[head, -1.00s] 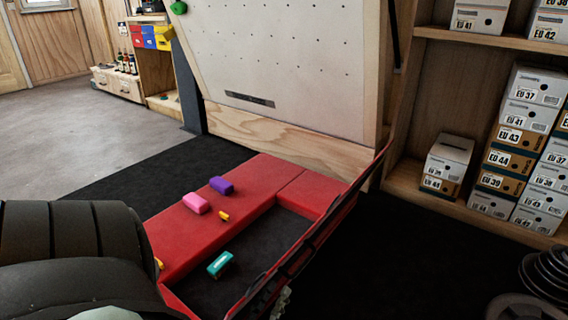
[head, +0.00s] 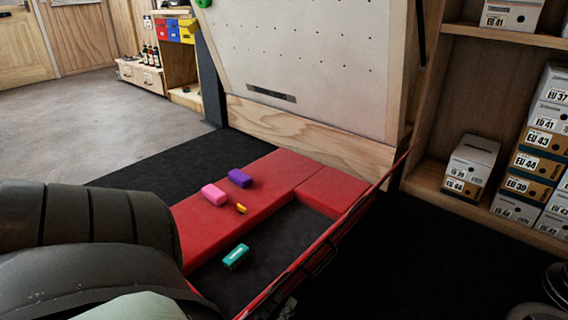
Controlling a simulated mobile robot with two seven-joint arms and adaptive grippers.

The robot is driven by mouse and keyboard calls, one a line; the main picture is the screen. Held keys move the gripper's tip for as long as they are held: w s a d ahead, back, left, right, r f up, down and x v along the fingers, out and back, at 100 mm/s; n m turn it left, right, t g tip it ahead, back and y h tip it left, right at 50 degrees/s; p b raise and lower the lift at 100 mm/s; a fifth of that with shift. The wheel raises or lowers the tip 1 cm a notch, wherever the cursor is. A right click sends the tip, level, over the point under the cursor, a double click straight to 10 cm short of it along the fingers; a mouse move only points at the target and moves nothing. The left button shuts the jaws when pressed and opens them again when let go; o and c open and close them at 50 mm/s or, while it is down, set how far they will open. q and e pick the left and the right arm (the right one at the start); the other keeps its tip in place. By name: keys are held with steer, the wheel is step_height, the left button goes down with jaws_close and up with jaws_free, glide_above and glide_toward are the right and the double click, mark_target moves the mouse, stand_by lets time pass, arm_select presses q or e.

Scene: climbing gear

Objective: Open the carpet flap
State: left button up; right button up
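A red crash pad (head: 235,222) lies on the dark floor below the climbing wall. A dark carpeted area (head: 285,240) shows between its red sections. A thin panel with a red edge (head: 340,230), which looks like the carpet flap, stands raised along the pad's right side, seen nearly edge-on. It has a dark handle (head: 322,262). My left arm fills the lower left. A small pale part that looks like my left gripper (head: 285,309) shows at the bottom edge, behind the flap's lower end. Its fingers are mostly hidden, and I cannot tell whether they touch the flap.
A pink block (head: 215,194), a purple block (head: 239,178) and a small yellow piece (head: 241,209) lie on the red pad. A teal block (head: 236,256) lies on the dark carpet. Shelves with shoe boxes (head: 471,165) stand at right. Open grey floor (head: 90,120) lies at left.

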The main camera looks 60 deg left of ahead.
arm_select(q)
steer(key=b+v, duration=0.1)
steer(key=v, duration=0.2)
steer(key=b+v, duration=0.1)
steer(key=v, duration=0.2)
steer(key=shift+w+a+f, duration=0.1)
steer(key=shift+a+f, duration=0.1)
steer(key=shift+f, duration=0.1)
steer(key=shift+f, duration=0.1)
stand_by(0.7)
